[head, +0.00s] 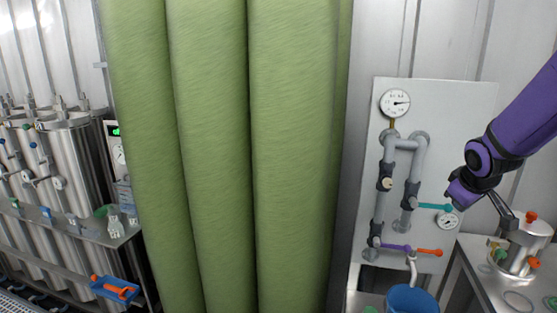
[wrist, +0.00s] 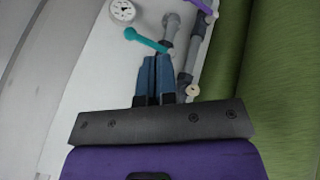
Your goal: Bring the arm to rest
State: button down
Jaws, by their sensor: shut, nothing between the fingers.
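My gripper (wrist: 165,62) shows in the wrist view with its two blue fingers together and nothing between them. They point toward the pipe panel (head: 440,115), and the teal valve handle (wrist: 146,39) appears just beyond their tips. I cannot tell the gap between them. In the head view my purple arm reaches in from the right edge, in front of the panel's right side. The fingers are not clear there. The teal handle (head: 434,206) shows just left of my arm's lower end.
A vessel with a lid (head: 522,245) stands on a bench at lower right, close to my arm. A blue bucket (head: 412,300) is below the panel. Green columns (head: 290,150) fill the middle. Steel cylinders (head: 75,165) and an orange-handled tool in a blue tray (head: 115,290) are left.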

jog(key=s+a+r+m+y, duration=0.1)
jog(key=s+a+r, duration=0.5)
jog(key=s, duration=0.5)
jog(key=s+a+r+m+y, duration=0.2)
jog(key=s+a+r, duration=0.3)
jog(key=s+a, duration=0.6)
jog(key=shift+s+r+g, duration=0.3)
jog(key=shift+r, duration=0.1)
